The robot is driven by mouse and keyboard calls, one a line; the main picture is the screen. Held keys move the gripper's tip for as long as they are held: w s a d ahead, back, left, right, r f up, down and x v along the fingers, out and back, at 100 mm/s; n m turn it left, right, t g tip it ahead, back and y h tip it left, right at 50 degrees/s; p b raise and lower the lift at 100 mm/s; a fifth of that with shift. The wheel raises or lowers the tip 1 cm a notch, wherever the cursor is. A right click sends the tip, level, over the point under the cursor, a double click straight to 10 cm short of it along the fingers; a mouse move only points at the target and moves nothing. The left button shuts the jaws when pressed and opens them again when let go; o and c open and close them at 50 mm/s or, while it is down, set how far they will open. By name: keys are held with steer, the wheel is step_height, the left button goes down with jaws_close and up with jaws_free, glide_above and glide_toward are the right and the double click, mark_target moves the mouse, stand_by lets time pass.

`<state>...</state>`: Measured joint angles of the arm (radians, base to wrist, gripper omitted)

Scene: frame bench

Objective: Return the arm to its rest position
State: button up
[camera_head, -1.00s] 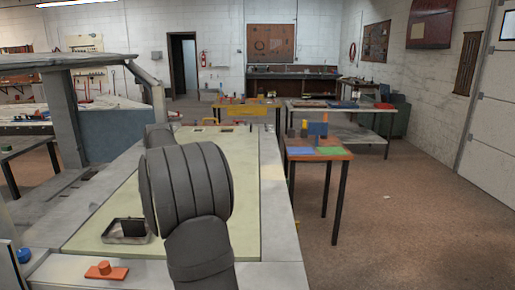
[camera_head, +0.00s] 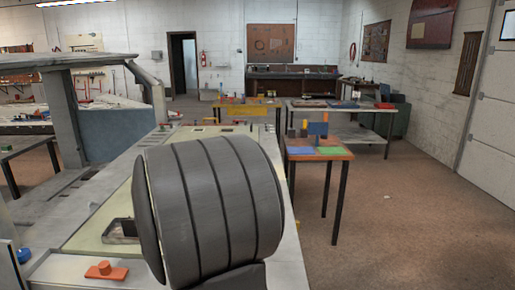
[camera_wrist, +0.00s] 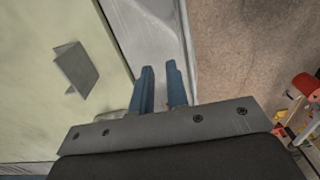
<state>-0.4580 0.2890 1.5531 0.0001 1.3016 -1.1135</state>
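My gripper (camera_wrist: 160,68) shows in the wrist view as two blue fingers with a narrow empty gap between them. It is open and holds nothing. The fingers are over the grey edge strip of the bench (camera_wrist: 148,20), between the pale green top and the brown floor. In the head view my dark grey arm link fills the middle, and the gripper itself is hidden. The bench's pale green top (camera_head: 88,238) shows to the left of the arm.
A small metal tray (camera_head: 118,230) lies on the bench, partly behind my arm. An orange knobbed piece (camera_head: 105,271) and a blue knob (camera_head: 23,255) are at the near left. A grey bent plate (camera_wrist: 75,68) lies on the green top. A small wooden table (camera_head: 335,154) stands right.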

steer(key=shift+s+a+f, duration=0.1)
steer(key=shift+a+f, duration=0.35)
steer(key=shift+a, duration=0.35)
steer(key=shift+a+f, duration=0.45)
steer(key=shift+a, duration=0.35)
steer(key=shift+s+a+f, duration=0.1)
steer(key=shift+a+f, duration=0.35)
steer(key=shift+a, duration=0.35)
steer(key=shift+o, duration=0.3)
